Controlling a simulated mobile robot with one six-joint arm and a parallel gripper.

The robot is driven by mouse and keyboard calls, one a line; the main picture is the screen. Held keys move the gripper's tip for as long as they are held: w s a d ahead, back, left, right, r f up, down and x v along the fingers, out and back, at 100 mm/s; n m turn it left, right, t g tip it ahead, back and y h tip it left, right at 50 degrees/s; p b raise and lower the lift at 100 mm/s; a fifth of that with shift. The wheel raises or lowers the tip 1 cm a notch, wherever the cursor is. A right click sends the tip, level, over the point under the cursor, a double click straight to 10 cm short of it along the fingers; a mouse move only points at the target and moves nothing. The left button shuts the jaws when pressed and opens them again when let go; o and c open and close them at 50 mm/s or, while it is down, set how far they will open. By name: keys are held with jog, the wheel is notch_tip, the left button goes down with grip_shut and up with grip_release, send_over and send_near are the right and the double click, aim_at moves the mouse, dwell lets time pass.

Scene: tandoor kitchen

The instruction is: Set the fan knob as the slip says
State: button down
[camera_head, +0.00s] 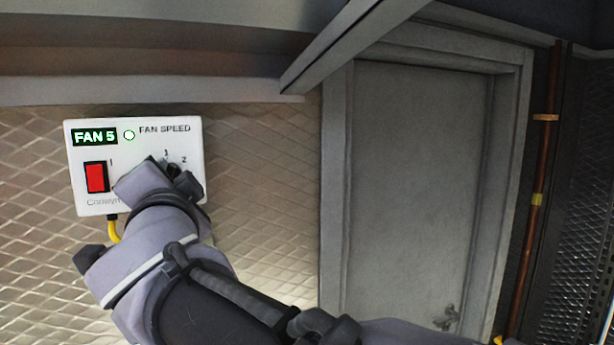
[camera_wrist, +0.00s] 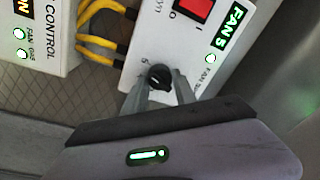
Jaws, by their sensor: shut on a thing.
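The white fan speed box (camera_head: 146,202) is on the wall at left in the head view. Its green display (camera_head: 95,136) reads FAN 5, and a lit lamp (camera_head: 129,135) sits beside it. The black fan knob (camera_wrist: 158,76) shows in the wrist view between the two fingers of my gripper (camera_wrist: 160,88), which is shut on it. In the head view my gripper (camera_head: 176,172) covers the knob and much of its scale; a 2 shows near it. The knob's pointer direction is hard to tell. No slip shows in either view.
A red rocker switch (camera_head: 96,177) is on the box, left of my gripper. A second white box (camera_wrist: 42,40) marked CONTROL is beside it in the wrist view, with yellow cables (camera_wrist: 100,45) between. A grey door (camera_head: 410,190) stands to the right; a hood edge (camera_head: 150,90) hangs above.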

dwell(0.3)
jog(key=c, duration=1.2)
grip_release()
jog(key=shift+o, duration=1)
jog(key=shift+w+a, duration=0.1)
jog(key=shift+a, duration=0.05)
